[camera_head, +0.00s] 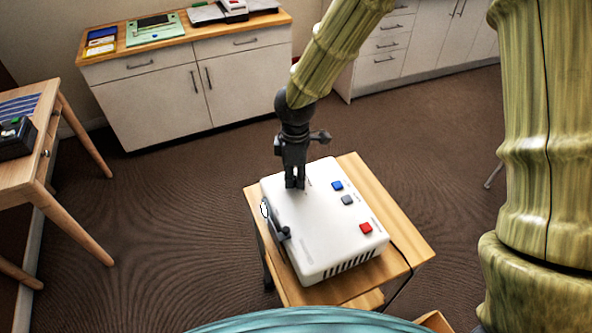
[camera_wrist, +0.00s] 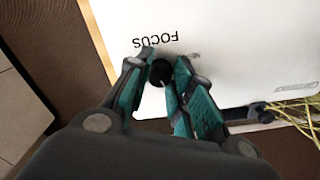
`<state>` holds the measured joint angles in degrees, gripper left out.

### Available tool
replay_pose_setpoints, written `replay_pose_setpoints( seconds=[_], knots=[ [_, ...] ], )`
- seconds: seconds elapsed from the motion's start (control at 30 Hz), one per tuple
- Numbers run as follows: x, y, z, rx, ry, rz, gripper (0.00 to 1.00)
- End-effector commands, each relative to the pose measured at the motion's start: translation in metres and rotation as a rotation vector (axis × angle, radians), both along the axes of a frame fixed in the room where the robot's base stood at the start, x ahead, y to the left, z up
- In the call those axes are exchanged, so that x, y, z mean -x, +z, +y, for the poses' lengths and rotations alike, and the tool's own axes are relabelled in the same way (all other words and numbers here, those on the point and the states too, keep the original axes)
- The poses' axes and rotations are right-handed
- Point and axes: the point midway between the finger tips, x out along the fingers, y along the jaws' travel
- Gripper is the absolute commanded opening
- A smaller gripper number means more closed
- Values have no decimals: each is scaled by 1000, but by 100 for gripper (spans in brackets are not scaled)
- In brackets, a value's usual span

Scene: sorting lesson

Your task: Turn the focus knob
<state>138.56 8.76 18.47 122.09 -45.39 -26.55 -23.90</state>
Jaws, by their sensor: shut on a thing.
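The focus knob (camera_wrist: 160,73) is a small black round knob on the white top of a projector-like device (camera_head: 325,225). The word FOCUS is printed beside it in the wrist view. My gripper (camera_head: 295,183) points down onto the far left part of the device's top. In the wrist view its teal-padded fingers (camera_wrist: 158,85) are on both sides of the knob and shut on it. In the head view the fingers hide the knob.
The device stands on a small wooden table (camera_head: 408,246). Its top has blue (camera_head: 337,185), grey (camera_head: 347,200) and red (camera_head: 366,228) buttons. A dark part with a lens (camera_head: 278,228) is on its left side. A cabinet (camera_head: 190,90) stands behind, and a wooden desk (camera_head: 40,180) is at left.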

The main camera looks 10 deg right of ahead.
Motion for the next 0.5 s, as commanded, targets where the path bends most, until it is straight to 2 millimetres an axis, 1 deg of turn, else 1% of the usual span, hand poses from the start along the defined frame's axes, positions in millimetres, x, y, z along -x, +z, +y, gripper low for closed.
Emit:
replay_pose_setpoints(
  seconds=[0.33,0.37,0.43,0.5],
  knots=[
    [-1,0,0,-1,19,-1,0],
    [-1,0,0,-1,19,-1,25],
    [-1,0,0,-1,19,-1,37],
    [-1,0,0,-1,19,-1,46]
  ],
)
